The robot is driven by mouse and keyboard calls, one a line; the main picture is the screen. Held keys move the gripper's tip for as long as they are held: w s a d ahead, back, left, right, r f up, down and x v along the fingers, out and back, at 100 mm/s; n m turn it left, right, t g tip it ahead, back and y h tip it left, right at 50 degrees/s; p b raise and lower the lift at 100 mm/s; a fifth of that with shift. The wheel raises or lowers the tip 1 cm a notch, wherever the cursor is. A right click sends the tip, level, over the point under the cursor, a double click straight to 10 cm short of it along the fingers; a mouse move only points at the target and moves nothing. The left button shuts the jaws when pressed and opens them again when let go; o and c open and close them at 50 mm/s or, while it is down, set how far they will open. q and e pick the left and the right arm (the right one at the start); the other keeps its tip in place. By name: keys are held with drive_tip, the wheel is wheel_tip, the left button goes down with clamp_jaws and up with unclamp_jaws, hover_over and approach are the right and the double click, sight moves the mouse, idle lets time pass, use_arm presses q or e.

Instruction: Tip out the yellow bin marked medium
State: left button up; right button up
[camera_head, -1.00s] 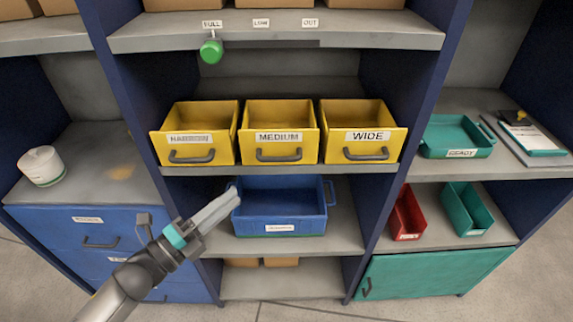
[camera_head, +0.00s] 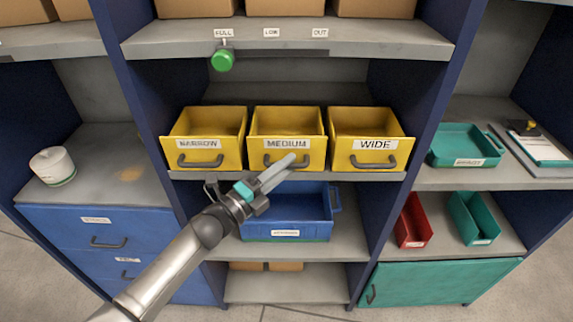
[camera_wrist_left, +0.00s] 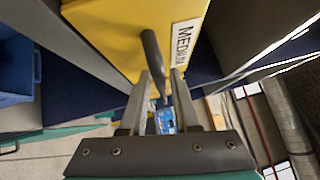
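The yellow bin marked MEDIUM (camera_head: 287,120) stands upright on the middle shelf, between the NARROW and WIDE bins. No contents show in it. Its dark front handle (camera_head: 272,161) is partly behind my left gripper (camera_head: 294,160), which is in front of the bin's lower front. In the left wrist view the yellow front (camera_wrist_left: 110,25) and the handle (camera_wrist_left: 152,58) are close ahead. My left gripper (camera_wrist_left: 162,74) is open there, its fingers apart with the handle's lower end showing between them. Whether they touch it I cannot tell. My right gripper is not in view.
Yellow bins NARROW (camera_head: 205,155) and WIDE (camera_head: 370,158) stand close on either side. A blue tray (camera_head: 262,230) is on the shelf below, partly behind my arm. A green knob (camera_head: 222,61) hangs from the shelf above. Teal and red bins (camera_head: 413,225) are at right.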

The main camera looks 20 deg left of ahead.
use_arm(q)
drive_tip(key=shift+w+d, duration=0.15)
drive_tip(key=shift+w, duration=0.15)
clamp_jaws()
idle(1.4)
